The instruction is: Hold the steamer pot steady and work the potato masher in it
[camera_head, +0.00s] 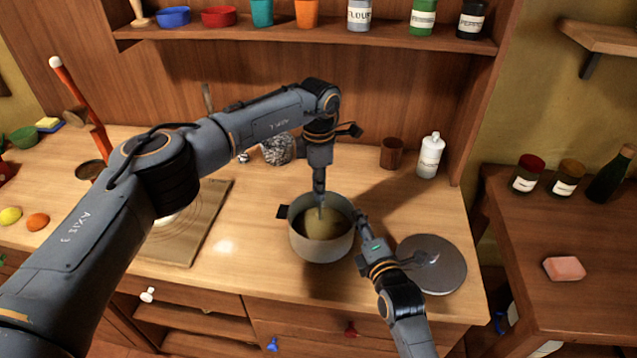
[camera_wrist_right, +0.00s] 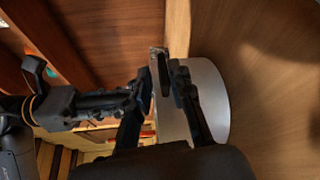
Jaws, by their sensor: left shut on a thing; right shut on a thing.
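The steamer pot (camera_head: 318,247) is a grey metal pot standing upright on the wooden counter, with yellowish contents inside. Its pale side also shows in the right wrist view (camera_wrist_right: 212,100). My left gripper (camera_head: 320,190) points straight down above the pot, shut on the potato masher (camera_head: 321,211). Only a short part of the masher shows; its lower end is hidden in the pot. My right gripper (camera_head: 361,220) is at the pot's right side, shut on the pot's handle (camera_wrist_right: 160,75), its fingers on either side of it.
A round grey lid (camera_head: 432,264) lies right of the pot, partly behind my right arm. A brown cup (camera_head: 391,153) and white bottle (camera_head: 430,155) stand behind. A board (camera_head: 190,245) lies left, under my left arm. A shelf (camera_head: 300,40) with jars and bowls runs above.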

